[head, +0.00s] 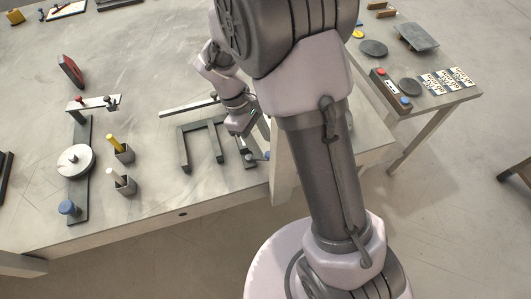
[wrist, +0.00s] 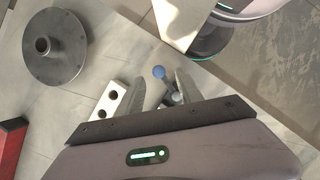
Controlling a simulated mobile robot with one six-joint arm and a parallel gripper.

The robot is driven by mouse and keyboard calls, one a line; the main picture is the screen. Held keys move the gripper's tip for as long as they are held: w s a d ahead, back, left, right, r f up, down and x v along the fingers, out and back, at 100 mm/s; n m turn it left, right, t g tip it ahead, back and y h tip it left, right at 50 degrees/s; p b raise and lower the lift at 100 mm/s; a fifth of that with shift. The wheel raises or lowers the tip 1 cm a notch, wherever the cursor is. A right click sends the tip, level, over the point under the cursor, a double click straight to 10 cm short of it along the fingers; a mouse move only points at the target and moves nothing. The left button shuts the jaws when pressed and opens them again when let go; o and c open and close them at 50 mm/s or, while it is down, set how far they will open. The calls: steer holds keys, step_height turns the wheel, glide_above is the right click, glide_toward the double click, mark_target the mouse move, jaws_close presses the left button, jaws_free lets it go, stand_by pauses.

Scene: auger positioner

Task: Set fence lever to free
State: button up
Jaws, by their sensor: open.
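A small lever with a blue ball knob (wrist: 159,72) shows in the wrist view; I take it to be the fence lever. Its grey shaft runs down between my fingers, and its lower part is partly hidden by my gripper body. My gripper (wrist: 162,84) is open, with one finger on each side of the lever; whether either finger touches it I cannot tell. In the head view my gripper (head: 243,130) is low over the bench beside a dark fence-like frame (head: 184,152). A small blue knob (head: 266,156) shows there, partly hidden by my arm. I see no marking for free.
A round grey flange (wrist: 55,48) and a light block with holes (wrist: 108,100) lie near my gripper in the wrist view. A positioner with a white disc (head: 76,160) and two upright-handled holders (head: 118,150) stand left. A side table (head: 440,92) carries a button box.

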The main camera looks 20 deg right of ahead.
mark_target(268, 154)
steer(key=b+x, duration=0.1)
steer(key=x, duration=0.2)
steer(key=shift+d+f, duration=0.1)
steer(key=shift+f, duration=0.15)
jaws_close()
stand_by(1.2)
